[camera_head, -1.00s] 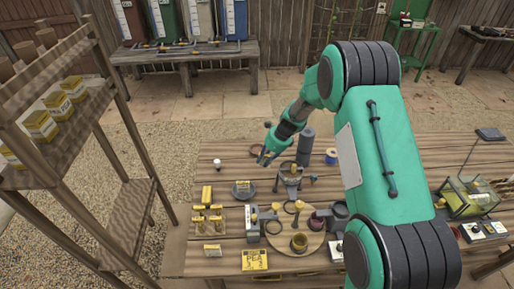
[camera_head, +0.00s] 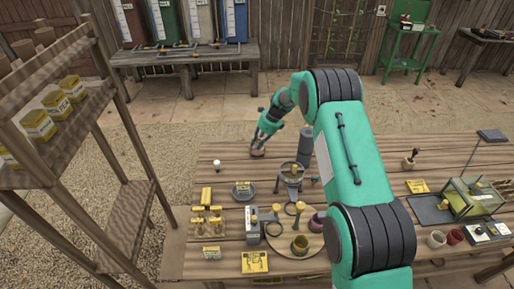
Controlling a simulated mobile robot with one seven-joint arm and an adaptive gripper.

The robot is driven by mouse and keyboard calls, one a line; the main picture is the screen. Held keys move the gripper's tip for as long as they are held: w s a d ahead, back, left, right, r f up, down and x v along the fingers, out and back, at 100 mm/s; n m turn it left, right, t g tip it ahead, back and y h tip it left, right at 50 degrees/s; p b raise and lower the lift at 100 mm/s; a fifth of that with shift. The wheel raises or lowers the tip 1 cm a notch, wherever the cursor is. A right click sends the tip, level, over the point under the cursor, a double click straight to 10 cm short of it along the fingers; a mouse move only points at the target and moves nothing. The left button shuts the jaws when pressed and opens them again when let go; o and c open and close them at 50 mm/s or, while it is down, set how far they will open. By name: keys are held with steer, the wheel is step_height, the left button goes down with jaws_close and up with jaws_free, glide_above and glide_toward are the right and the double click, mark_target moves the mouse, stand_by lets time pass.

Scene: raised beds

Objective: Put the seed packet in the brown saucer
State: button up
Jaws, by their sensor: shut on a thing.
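My gripper (camera_head: 259,145) is at the far left part of the wooden table, pointing down. It is shut on the seed packet, which is small and mostly hidden by the fingers. The brown saucer (camera_head: 257,153) is a small dark round dish on the table, directly below the fingertips. The fingers cover part of it. I cannot tell whether the packet touches the saucer.
A dark grey cylinder (camera_head: 306,145) stands just right of my gripper. A white bulb-like item (camera_head: 216,164) is to the left. A round wooden board (camera_head: 285,246) and several yellow items crowd the front.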

mark_target(257, 146)
steer(key=shift+w+a, duration=0.1)
steer(key=shift+w, duration=0.55)
steer(key=shift+f, duration=0.1)
steer(key=shift+f+b, duration=0.55)
steer(key=shift+f, duration=1.1)
steer(key=shift+f, duration=0.15)
steer(key=o, duration=0.9)
steer(key=shift+o, duration=0.2)
steer(key=p+v, duration=0.2)
steer(key=v, duration=1)
steer(key=shift+r, duration=0.25)
